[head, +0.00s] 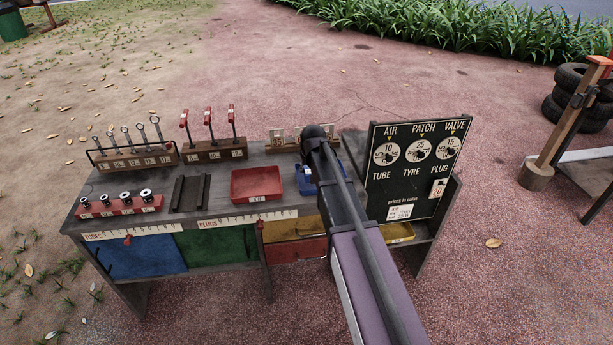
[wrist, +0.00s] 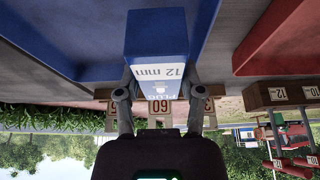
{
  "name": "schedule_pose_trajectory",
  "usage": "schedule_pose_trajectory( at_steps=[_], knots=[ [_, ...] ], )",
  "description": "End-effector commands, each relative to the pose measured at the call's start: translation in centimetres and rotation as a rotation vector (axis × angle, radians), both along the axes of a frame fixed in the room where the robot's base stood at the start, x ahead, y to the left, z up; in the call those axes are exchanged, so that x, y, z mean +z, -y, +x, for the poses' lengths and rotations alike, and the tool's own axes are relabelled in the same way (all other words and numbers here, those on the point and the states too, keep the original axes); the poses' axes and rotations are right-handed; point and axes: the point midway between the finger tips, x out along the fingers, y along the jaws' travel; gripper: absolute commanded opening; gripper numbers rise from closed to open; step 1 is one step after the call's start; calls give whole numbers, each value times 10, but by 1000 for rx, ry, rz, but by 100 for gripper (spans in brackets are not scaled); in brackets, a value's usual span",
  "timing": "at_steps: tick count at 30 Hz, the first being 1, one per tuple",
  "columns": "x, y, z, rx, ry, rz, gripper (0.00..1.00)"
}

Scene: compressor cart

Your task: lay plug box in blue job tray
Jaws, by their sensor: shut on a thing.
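The plug box (wrist: 158,45) is blue and white, marked "PLUG" and "12 mm". My gripper (wrist: 160,88) is shut on it, with one finger on each side, in the wrist view. The blue job tray (head: 305,182) stands on the cart top right of the red tray, partly hidden by my arm. In the wrist view, the blue tray (wrist: 60,38) lies close around and behind the box; I cannot tell whether they touch.
The red tray (head: 256,184) stands left of the blue one, and the price board (head: 414,168) stands upright on the right. Tool racks (head: 214,149) and numbered wooden blocks (wrist: 158,106) line the back. A dark slotted holder (head: 189,193) lies left of the red tray.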

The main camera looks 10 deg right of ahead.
Motion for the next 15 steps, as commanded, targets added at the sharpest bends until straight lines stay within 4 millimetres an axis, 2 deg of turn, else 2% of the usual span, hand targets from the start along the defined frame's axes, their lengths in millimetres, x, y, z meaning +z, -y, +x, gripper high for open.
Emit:
schedule_pose_trajectory(
  at_steps=[1,6,15],
  knots=[
    [-8,0,0,0,0,0,0],
    [-21,0,0,0,0,0,0],
    [-28,0,0,0,0,0,0]
  ],
)
